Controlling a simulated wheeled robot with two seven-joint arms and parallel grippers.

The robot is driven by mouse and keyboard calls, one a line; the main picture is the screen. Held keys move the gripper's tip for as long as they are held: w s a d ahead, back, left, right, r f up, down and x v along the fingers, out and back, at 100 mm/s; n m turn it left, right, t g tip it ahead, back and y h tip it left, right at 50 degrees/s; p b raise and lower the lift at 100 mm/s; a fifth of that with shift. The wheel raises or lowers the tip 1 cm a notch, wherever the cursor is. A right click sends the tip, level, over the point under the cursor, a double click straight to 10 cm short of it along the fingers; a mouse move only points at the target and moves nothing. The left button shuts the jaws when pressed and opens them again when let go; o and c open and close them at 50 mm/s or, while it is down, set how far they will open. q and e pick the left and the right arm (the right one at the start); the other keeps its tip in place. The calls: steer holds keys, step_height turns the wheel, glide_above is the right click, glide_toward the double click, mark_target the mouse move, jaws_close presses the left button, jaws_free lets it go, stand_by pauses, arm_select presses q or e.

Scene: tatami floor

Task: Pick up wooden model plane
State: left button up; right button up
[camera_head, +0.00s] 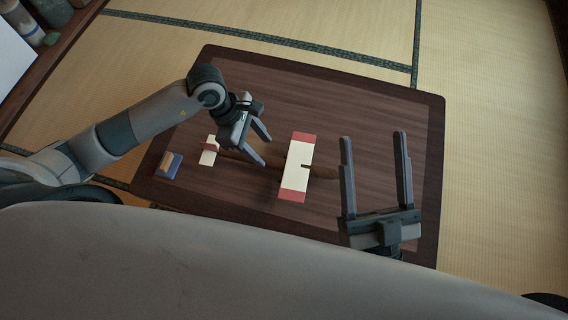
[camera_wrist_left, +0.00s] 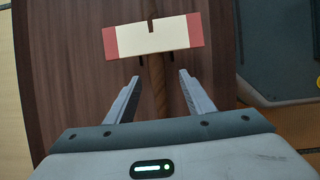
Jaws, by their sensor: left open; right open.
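The wooden model plane lies on the dark low table, with a brown fuselage and a cream main wing (camera_head: 297,165) with red tips. My left gripper (camera_head: 268,150) is open above the fuselage, between tail and wing. In the left wrist view the fuselage (camera_wrist_left: 157,90) runs between the open fingers (camera_wrist_left: 157,85), and the wing (camera_wrist_left: 152,37) lies beyond the fingertips. My right gripper (camera_head: 374,138) is open and empty, to the right of the plane's nose.
The low wooden table (camera_head: 390,108) stands on tatami. A small blue and tan block (camera_head: 168,165) lies near its left edge, left of the tail. A shelf with several items (camera_head: 40,30) is at the far upper left. The table's back and upper right are clear.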

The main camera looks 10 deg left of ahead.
mark_target(275, 161)
arm_select(q)
steer(key=shift+b+x, duration=0.35)
steer(key=shift+x, duration=2.05)
arm_select(e)
steer(key=shift+s+d+r+t, duration=0.1)
steer(key=shift+d+r+t, duration=0.15)
steer(key=shift+r+t, duration=0.25)
steer(key=shift+d+r+t, duration=0.2)
steer(key=shift+r+t, duration=0.1)
steer(key=shift+r, duration=0.35)
arm_select(q)
steer(key=shift+w+d+f, duration=0.1)
steer(key=shift+d+f, duration=0.15)
steer(key=shift+f, duration=0.35)
steer(key=x, duration=0.1)
steer(key=b+x, duration=0.1)
steer(key=x, duration=0.1)
steer(key=shift+w+d+f, duration=0.15)
steer(key=shift+w+f, duration=0.15)
steer(key=shift+f, duration=0.05)
arm_select(e)
steer(key=r, duration=0.1)
steer(key=d+r+t, duration=0.1)
steer(key=r+t, duration=0.1)
steer(key=shift+w+d+r, duration=0.1)
steer(key=shift+w+d, duration=0.15)
steer(key=shift+d, duration=0.15)
steer(key=shift+s, duration=0.1)
